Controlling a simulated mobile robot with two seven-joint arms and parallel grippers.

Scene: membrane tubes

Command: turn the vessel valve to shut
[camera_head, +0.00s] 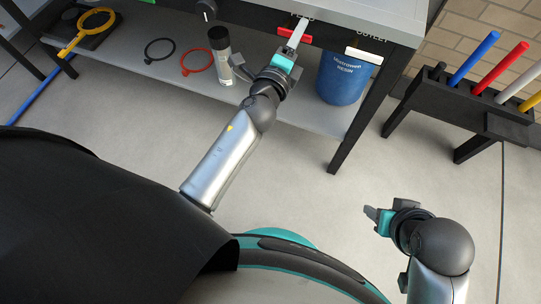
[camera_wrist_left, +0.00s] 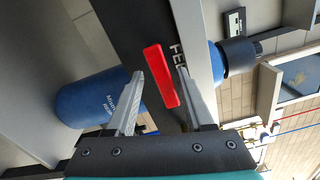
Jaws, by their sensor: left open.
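A red valve handle (camera_head: 285,34) sits on the dark front rail under the bench top, beside lettering that is partly covered. A cream handle (camera_head: 363,55) sits further right on the rail by the word OUTLET. My left gripper (camera_head: 298,27) is at the red handle. In the left wrist view the red handle (camera_wrist_left: 161,78) shows between the open fingers (camera_wrist_left: 161,73), lying lengthwise between them; I cannot tell whether either finger touches it. My right gripper (camera_head: 372,213) hangs over bare floor, away from both handles; its finger gap is unclear.
A dark rack (camera_head: 445,95) of coloured tubes stands right. A table leg (camera_head: 358,125) is between. Floor in front is clear.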

